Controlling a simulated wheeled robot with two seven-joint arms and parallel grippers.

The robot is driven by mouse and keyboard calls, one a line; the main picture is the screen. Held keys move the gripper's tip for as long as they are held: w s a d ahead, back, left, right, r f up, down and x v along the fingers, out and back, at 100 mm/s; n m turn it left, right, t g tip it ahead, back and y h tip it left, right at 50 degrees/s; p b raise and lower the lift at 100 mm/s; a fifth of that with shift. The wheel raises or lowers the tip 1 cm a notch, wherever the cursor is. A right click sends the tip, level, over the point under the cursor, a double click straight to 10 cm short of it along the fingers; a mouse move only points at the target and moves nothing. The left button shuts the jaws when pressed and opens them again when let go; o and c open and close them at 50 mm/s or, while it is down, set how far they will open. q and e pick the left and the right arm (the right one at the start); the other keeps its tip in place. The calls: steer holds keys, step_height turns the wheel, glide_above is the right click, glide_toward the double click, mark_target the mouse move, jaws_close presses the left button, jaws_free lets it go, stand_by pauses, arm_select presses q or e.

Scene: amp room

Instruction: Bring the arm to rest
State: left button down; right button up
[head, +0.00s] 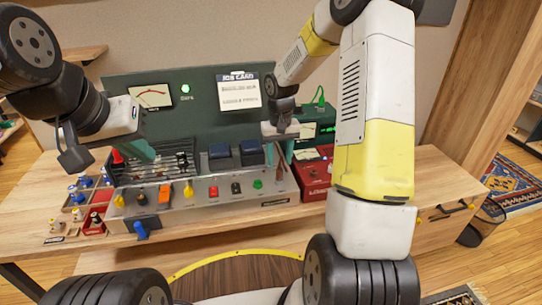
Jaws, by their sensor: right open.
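My left arm comes in from the left edge. Its gripper (140,152) hangs above the left part of the amp panel (230,205), with a teal finger showing by the black ribbed block. Whether its jaws are apart cannot be made out. My right arm, white and yellow, rises at the right and bends over towards the panel. Its gripper (280,152) is open in front of the back board, at the right end of the panel and left of the red box. I see nothing held between its teal fingers. My right forearm hides part of the red box and bench.
The wooden bench (440,175) carries a red box (312,172), a green-lit unit (318,120), and a tray of small knobs (80,195) at the left. A dark back board (200,115) holds a meter and a job card (239,92). The bench's right end looks clear.

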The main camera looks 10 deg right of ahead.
steer(key=shift+r, duration=0.95)
steer(key=shift+s+r, duration=0.1)
steer(key=shift+r, duration=0.15)
steer(key=s+r+t, duration=0.3)
steer(key=s+r, duration=0.8)
steer(key=r, duration=0.5)
steer(key=s+a+r+t+y, duration=0.1)
steer(key=s+r, duration=0.1)
steer(key=s, duration=0.4)
steer(key=s+a+r+t+y, duration=0.1)
steer(key=s+r+t, duration=0.1)
steer(key=s, duration=0.5)
steer(key=shift+r, duration=0.45)
steer(key=shift+a, duration=0.1)
